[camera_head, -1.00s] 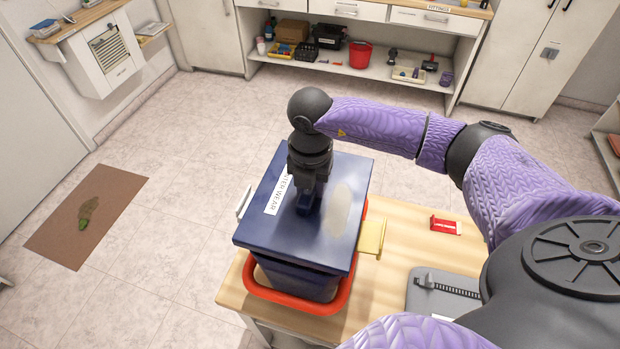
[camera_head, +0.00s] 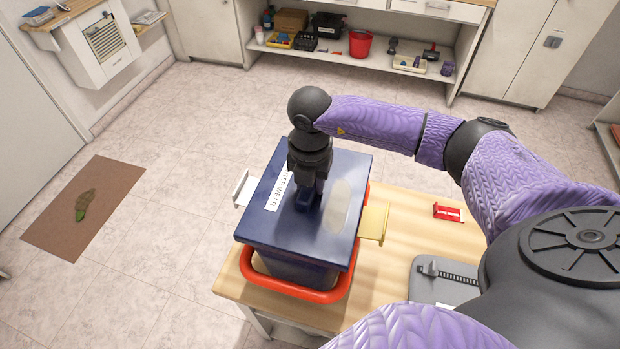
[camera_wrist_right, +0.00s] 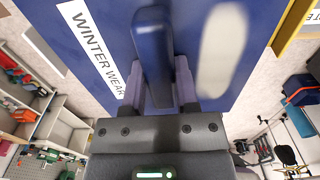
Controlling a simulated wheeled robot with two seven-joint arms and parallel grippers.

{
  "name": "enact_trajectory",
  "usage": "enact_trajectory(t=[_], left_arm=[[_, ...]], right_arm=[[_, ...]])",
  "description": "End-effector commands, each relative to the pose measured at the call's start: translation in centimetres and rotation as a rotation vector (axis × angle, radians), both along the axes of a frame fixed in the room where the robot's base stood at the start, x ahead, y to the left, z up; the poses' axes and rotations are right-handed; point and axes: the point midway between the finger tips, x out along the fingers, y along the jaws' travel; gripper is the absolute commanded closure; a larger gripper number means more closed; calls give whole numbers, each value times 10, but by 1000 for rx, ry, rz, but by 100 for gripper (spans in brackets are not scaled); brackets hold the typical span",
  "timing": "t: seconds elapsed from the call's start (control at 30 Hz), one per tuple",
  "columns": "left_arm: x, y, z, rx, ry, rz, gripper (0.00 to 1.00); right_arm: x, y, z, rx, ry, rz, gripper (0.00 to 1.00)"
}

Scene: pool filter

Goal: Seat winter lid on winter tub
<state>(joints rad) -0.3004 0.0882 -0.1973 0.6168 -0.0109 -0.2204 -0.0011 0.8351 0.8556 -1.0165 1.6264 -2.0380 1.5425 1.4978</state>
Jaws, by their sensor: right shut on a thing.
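The dark blue winter lid (camera_head: 272,225) carries a "WINTER WEAR" label and a pale patch. It lies over the dark blue winter tub (camera_head: 300,270), which stands inside a red rim on the wooden table. Whether the lid sits fully down on the tub's rim I cannot tell. My right gripper (camera_head: 309,200) comes from above and is shut on the lid's raised handle. In the right wrist view the handle (camera_wrist_right: 152,50) is between the two fingers, next to the label (camera_wrist_right: 90,45). My left gripper is not in view.
The red tray (camera_head: 290,290) surrounds the tub. A yellow flap (camera_head: 375,224) sticks out at the tub's right, a white one (camera_head: 241,188) at its left. A red item (camera_head: 448,212) and a grey scale-like device (camera_head: 440,280) lie on the table (camera_head: 400,205). A brown mat (camera_head: 85,208) lies on the floor.

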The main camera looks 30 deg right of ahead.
Motion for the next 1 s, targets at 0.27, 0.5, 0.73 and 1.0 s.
enact_trajectory(t=[0.27, 0.5, 0.73, 1.0], left_arm=[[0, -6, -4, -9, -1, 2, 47], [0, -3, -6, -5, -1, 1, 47], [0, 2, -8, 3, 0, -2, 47], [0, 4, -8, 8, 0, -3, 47]], right_arm=[[0, 0, -5, 1, -1, 0, 100], [0, 0, -8, 1, -1, 0, 100], [0, 0, -11, 1, -1, 0, 100], [0, 0, -11, 0, 0, 0, 50]])
